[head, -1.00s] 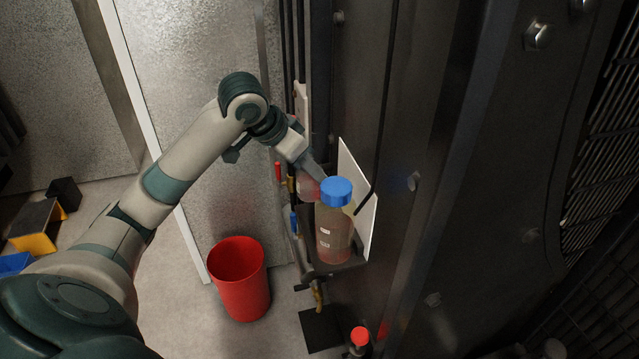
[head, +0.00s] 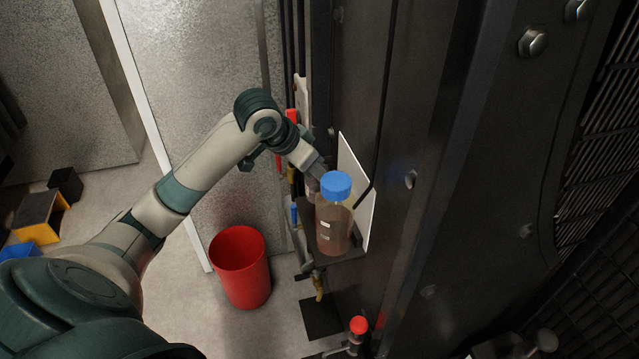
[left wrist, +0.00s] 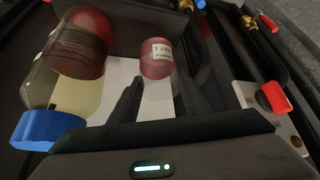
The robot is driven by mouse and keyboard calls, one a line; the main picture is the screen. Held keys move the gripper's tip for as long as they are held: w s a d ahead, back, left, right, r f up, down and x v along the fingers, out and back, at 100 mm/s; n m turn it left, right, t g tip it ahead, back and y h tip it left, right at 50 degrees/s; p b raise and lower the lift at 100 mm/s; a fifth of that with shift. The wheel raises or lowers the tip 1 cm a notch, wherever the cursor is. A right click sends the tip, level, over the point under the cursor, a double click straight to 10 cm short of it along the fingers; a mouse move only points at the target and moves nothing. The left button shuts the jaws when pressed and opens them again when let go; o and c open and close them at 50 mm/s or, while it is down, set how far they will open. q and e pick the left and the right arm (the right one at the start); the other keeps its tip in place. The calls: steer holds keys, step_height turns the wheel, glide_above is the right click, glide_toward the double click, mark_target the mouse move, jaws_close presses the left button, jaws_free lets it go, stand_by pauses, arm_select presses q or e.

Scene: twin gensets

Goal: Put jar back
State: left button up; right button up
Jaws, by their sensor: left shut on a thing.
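My left gripper (head: 320,170) reaches in from the left to the small wall shelf (head: 357,245). In the left wrist view the gripper (left wrist: 162,92) is shut on a small clear jar (left wrist: 160,50) with a white label and reddish contents. In the head view this jar is mostly hidden behind a larger bottle. That blue-capped bottle (head: 333,220) stands upright on the shelf with reddish-brown liquid. It also shows at the left of the left wrist view (left wrist: 75,65). I cannot tell whether the small jar touches the shelf. My right gripper is not in view.
A white panel (head: 354,185) stands behind the bottle against the dark cabinet wall. A red bin (head: 240,268) is on the floor below. Pipes and valves run beside the shelf, and a red-capped item (head: 358,326) is lower down.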

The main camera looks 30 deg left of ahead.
mark_target(319, 185)
arm_select(q)
steer(key=shift+f+p, duration=0.75)
steer(key=shift+f, duration=0.55)
steer(key=shift+f+p, duration=0.1)
steer(key=shift+p, duration=0.25)
steer(key=shift+w+d+f, duration=0.1)
steer(key=shift+w+f, duration=0.05)
steer(key=shift+f, duration=0.2)
steer(key=shift+f, duration=0.1)
steer(key=o, duration=1.2)
